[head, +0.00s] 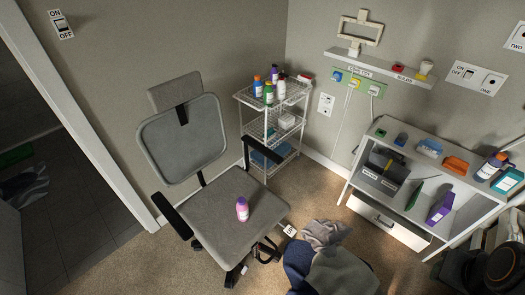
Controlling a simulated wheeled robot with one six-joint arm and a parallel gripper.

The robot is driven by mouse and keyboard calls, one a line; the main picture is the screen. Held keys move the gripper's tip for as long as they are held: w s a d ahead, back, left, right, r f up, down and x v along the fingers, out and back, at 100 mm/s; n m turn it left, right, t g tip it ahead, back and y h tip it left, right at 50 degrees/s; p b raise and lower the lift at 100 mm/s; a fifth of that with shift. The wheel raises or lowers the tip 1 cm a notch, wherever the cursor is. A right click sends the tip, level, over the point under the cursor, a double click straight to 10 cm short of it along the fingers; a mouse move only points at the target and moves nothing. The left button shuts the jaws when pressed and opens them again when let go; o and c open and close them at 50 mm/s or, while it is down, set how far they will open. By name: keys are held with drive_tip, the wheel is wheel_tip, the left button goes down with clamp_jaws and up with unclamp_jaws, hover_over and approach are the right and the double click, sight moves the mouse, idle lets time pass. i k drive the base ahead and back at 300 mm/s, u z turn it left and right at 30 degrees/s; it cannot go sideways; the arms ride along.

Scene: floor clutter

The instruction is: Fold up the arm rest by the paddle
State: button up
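A grey office chair (220,205) stands in the middle of the head view. Its left black arm rest (172,215) lies lengthwise along the left side of the seat. Its right black arm rest (265,151) juts out on the far right side, on a dark post. A small white tag with dark marks (290,230) shows just beyond the seat's right corner; I cannot tell whether it is the paddle. A pink bottle with a light cap (242,210) stands on the seat.
Crumpled grey and blue cloth (335,270) lies on the carpet right of the chair. A white wire cart (270,130) with bottles stands behind it. A cluttered white shelf unit (385,217) stands right. A dark bulky object fills the lower right corner. A doorway opens left.

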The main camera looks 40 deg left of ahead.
sight(268, 153)
drive_tip(key=u, duration=1.05)
drive_tip(key=i, duration=1.1)
drive_tip(key=u, duration=1.05)
